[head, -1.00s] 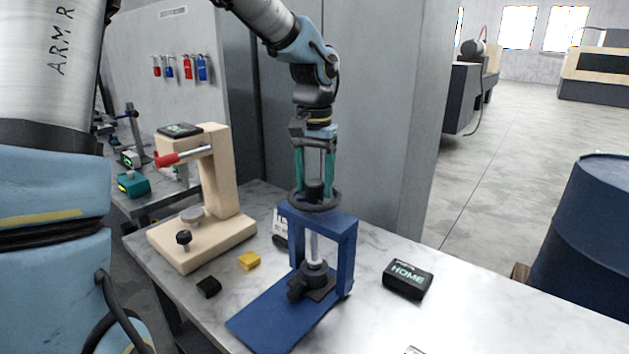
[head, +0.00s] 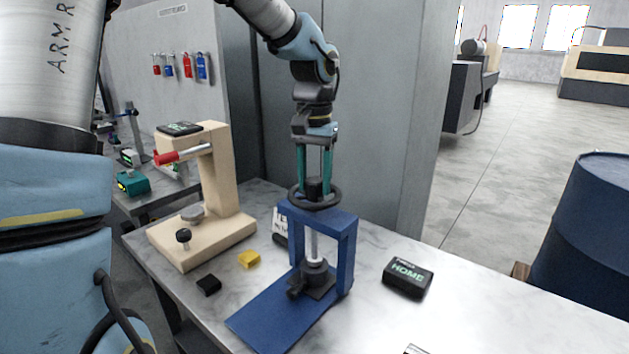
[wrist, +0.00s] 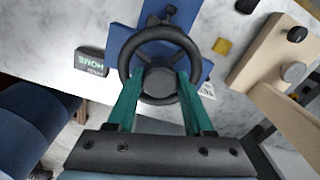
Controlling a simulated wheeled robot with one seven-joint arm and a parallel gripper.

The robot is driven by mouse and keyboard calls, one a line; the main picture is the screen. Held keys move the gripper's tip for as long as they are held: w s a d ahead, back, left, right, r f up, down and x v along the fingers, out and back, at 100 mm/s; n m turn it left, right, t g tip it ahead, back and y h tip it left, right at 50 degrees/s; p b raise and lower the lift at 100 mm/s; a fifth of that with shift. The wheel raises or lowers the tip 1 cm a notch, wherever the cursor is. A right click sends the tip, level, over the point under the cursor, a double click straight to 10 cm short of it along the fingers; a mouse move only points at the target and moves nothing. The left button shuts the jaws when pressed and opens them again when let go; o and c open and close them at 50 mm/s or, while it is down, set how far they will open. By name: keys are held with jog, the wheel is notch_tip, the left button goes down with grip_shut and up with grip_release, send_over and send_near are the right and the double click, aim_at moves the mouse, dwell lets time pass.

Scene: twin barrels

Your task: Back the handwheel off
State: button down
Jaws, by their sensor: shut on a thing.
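The black handwheel (head: 315,203) sits on top of the blue press frame (head: 345,255), and its ring, spokes and round hub show in the wrist view (wrist: 181,47). My gripper (head: 315,182) comes straight down from above. Its two green fingers are shut on the handwheel's hub (wrist: 158,84), one on each side, inside the ring. Below the frame's top bar, a grey screw (head: 313,244) runs down to a black clamp piece (head: 314,275) on the blue base. The fingertips are partly hidden by the wheel.
A beige press (head: 228,185) with a red-tipped lever stands left. A black box marked HOME (head: 408,278) lies right of the frame. A yellow block (head: 249,259) and a black block (head: 209,284) lie left. A blue barrel (head: 590,235) stands beyond the table.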

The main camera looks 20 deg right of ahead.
jog(key=n+b, duration=0.1)
jog(key=n, duration=0.2)
jog(key=shift+n+b, duration=0.4)
jog(key=n+b, duration=0.1)
jog(key=n, duration=0.2)
jog(key=shift+n, duration=0.3)
jog(key=n, duration=0.3)
jog(key=shift+n+b, duration=0.3)
jog(key=shift+b, duration=0.05)
jog(key=n, duration=0.3)
jog(key=shift+n, duration=0.3)
jog(key=n, duration=0.3)
jog(key=shift+r+n, duration=0.1)
jog(key=shift+n, duration=0.2)
jog(key=n+p, duration=0.1)
jog(key=n, duration=0.2)
jog(key=shift+n, duration=0.3)
jog(key=n+p, duration=0.1)
jog(key=n, duration=0.3)
jog(key=shift+p, duration=0.4)
jog(key=shift+w+n+p, duration=0.1)
jog(key=shift+n+p, duration=0.55)
jog(key=shift+n, duration=1.05)
